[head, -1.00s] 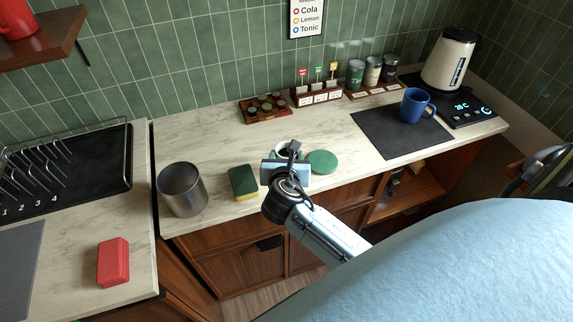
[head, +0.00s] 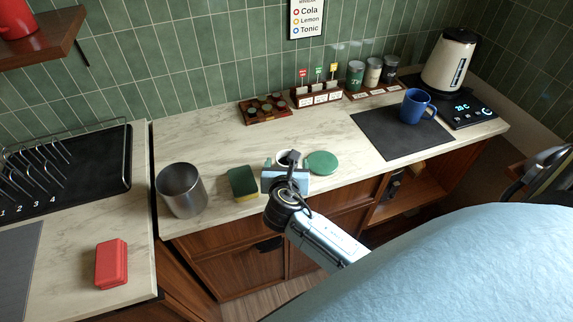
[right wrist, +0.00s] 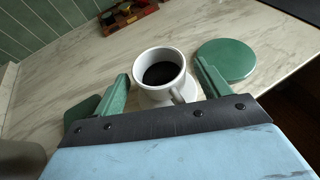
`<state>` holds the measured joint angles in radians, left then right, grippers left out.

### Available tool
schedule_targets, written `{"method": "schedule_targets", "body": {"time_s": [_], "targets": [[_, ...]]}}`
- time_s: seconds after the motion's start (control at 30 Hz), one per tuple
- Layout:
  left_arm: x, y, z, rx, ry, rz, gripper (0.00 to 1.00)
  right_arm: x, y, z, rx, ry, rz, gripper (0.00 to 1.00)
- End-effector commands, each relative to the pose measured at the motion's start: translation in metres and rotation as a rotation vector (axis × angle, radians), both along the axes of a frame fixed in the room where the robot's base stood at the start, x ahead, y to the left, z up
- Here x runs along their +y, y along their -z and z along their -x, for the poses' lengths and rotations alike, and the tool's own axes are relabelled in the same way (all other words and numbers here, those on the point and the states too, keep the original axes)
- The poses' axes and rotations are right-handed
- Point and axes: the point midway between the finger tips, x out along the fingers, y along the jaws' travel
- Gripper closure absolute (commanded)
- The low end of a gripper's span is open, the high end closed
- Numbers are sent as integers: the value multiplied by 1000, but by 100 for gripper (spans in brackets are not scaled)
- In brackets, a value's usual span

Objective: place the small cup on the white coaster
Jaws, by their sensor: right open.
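The small white cup (right wrist: 158,78) holds a dark drink and stands upright in the right wrist view. Its handle points toward my gripper. A pale disc, apparently the white coaster (right wrist: 192,88), shows under and beside its base. In the head view the cup (head: 284,156) is partly hidden behind my right gripper. My right gripper (right wrist: 162,82) is open, its green fingers on either side of the cup's near part with gaps to it. It also shows in the head view (head: 284,163). My left gripper is in neither view.
A green coaster (head: 322,162) lies just right of the cup. A green and yellow sponge (head: 242,183) and a metal canister (head: 181,190) stand left. A dark mat (head: 385,137) with a blue mug (head: 417,105) is farther right.

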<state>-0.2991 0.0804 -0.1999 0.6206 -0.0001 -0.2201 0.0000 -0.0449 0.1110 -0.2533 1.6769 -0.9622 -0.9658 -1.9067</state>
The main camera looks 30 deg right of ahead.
Motion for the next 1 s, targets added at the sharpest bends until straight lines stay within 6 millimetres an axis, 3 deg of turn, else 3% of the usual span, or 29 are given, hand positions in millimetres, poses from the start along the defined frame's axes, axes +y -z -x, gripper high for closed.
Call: {"method": "schedule_targets", "body": {"time_s": [0.17,0.6,1.0], "targets": [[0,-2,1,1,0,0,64,8,-8,10,1,-1,-1,25],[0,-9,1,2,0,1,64,55,-41,76,1,-1,-2,25],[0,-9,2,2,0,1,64,65,-49,90,0,1,0,25]]}}
